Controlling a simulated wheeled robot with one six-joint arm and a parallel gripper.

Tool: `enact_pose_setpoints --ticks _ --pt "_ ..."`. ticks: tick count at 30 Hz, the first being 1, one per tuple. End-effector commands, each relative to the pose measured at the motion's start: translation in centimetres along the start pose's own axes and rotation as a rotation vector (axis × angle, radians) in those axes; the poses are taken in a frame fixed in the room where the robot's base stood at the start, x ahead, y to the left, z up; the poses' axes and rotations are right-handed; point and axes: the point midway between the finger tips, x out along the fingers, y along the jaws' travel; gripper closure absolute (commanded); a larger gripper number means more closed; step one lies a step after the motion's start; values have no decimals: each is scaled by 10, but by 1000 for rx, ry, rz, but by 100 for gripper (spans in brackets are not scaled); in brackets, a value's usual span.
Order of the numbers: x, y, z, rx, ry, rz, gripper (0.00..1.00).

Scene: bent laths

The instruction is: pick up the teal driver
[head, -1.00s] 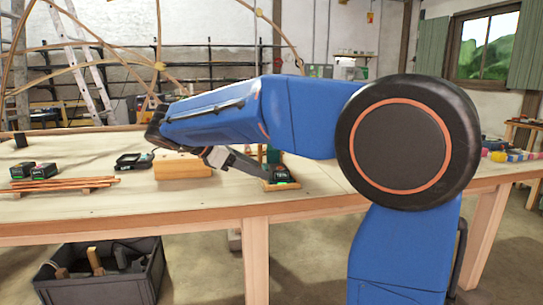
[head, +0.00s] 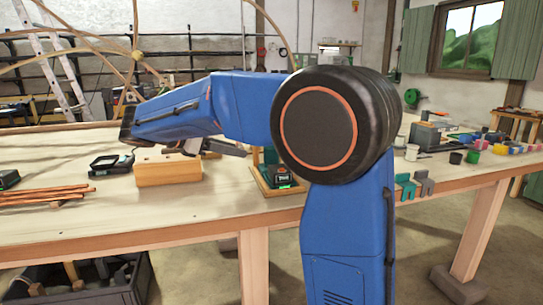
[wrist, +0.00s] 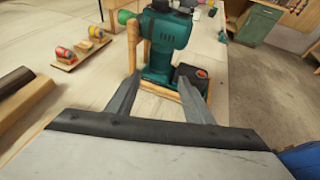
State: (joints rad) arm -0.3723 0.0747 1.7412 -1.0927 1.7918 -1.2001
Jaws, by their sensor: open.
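The teal driver (wrist: 165,38) stands upright in a small wooden stand (wrist: 158,90), with its dark battery foot (wrist: 190,75) low on the right. In the head view, the driver (head: 280,175) is partly hidden behind my arm, and its stand (head: 262,187) sits near the bench's front edge. My gripper (wrist: 158,88) is open and empty in the wrist view. Its two fingers point toward the driver's lower part and appear short of it. In the head view my gripper (head: 222,147) is to the left of the driver.
A wooden block (head: 168,174) and a black charger-like device (head: 110,163) lie left on the bench (head: 130,215). Orange rods (head: 40,196) lie further left. Teal and grey clips (head: 405,188) and several coloured pots (head: 473,156) are at the right. A dark crate (head: 135,270) is below.

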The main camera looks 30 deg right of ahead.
Motion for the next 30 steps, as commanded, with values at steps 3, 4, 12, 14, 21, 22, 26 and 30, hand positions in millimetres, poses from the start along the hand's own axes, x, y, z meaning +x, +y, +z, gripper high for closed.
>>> enact_pose_setpoints --ticks 3,4,12,14,21,22,26,30 --pt "22 0 0 0 -1 -3 53" --pt "28 0 0 0 0 -3 53" --pt "67 0 0 1 0 -2 53" --pt "72 0 0 1 0 -1 53" --pt "82 0 2 0 0 -1 53" --pt "84 0 2 0 0 -2 53" --pt "100 0 5 0 0 -3 53" --pt "119 0 6 0 1 -3 53"
